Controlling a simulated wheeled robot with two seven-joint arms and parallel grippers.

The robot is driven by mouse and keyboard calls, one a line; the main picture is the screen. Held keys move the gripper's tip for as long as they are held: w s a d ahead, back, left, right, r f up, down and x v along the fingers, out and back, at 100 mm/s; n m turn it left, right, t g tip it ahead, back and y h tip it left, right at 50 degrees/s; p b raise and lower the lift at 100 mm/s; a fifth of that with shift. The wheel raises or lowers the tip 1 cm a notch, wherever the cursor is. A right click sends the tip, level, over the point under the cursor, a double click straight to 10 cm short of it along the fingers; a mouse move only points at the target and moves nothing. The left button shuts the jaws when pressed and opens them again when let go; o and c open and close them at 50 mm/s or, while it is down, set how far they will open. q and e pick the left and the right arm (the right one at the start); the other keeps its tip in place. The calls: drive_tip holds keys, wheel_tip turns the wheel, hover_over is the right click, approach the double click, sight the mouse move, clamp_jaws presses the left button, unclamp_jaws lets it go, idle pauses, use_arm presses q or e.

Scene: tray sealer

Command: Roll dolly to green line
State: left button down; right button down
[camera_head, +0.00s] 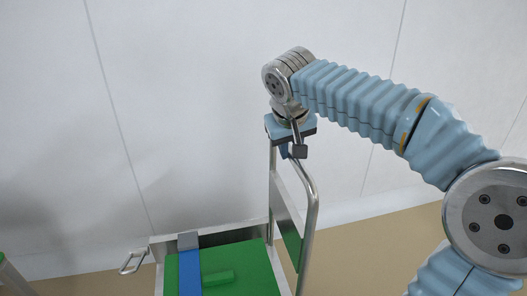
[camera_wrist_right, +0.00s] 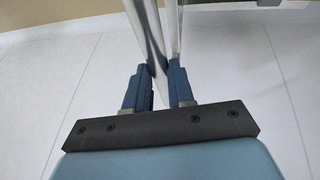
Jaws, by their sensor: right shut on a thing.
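The dolly has an upright bent metal tube handle (camera_head: 313,215) with a green panel (camera_head: 287,220) inside it. My right gripper (camera_head: 286,151) is at the top of this handle and is shut on it. In the right wrist view the two blue fingers (camera_wrist_right: 160,82) close around the shiny handle tube (camera_wrist_right: 147,35). A green-topped load (camera_head: 235,270) with a blue strap (camera_head: 189,272) sits beside the handle, within a metal-sided frame. The dolly's wheels are out of view. No green line on the floor shows. My left gripper is not in view.
A pale panelled wall (camera_head: 190,110) stands close behind the dolly. Tan floor (camera_head: 375,240) shows clear to the right of the handle. A small metal loop handle (camera_head: 132,262) sticks out at the left. A partly cut-off green and metal object (camera_head: 8,275) is at the lower left edge.

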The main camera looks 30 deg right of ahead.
drive_tip(key=shift+s+d, duration=0.2)
drive_tip(key=shift+d, duration=0.45)
drive_tip(key=shift+s+d, duration=0.2)
drive_tip(key=shift+d, duration=0.45)
drive_tip(key=c, duration=1)
unclamp_jaws()
drive_tip(key=shift+d, duration=0.15)
drive_tip(key=shift+o, duration=0.2)
drive_tip(key=p+v, duration=0.2)
drive_tip(key=v, duration=1.1)
drive_tip(key=shift+a+r, duration=0.25)
drive_tip(key=shift+r, duration=0.05)
drive_tip(key=shift+s, duration=0.1)
